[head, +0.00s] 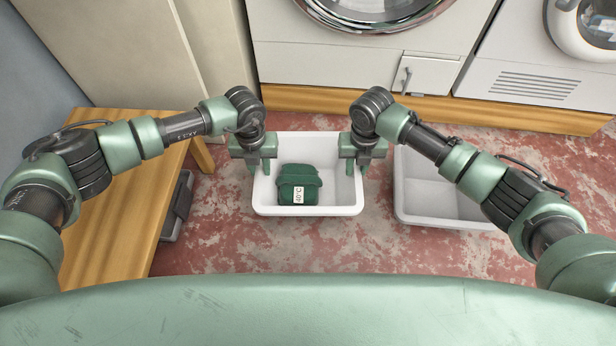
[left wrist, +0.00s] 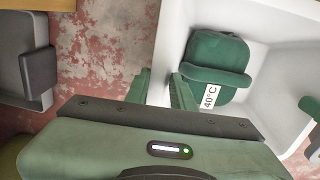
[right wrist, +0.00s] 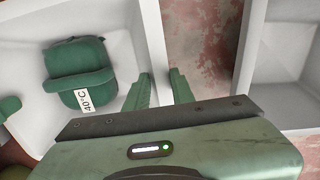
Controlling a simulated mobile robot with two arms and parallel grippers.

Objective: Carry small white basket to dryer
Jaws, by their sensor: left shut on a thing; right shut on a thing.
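The small white basket (head: 308,210) is held in front of me in the head view, with a folded green cloth (head: 298,178) labelled 40°C inside. My left gripper (head: 254,168) is shut on the basket's left wall, one finger inside and one outside. My right gripper (head: 357,167) is shut on its right wall in the same way. The basket also shows in the left wrist view (left wrist: 277,85) and the right wrist view (right wrist: 27,95). A front-loading machine with a round door (head: 370,8) stands straight ahead; I cannot tell whether it is the dryer.
Another machine (head: 525,75) stands at far right. A wooden plinth (head: 310,100) runs under the machines.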

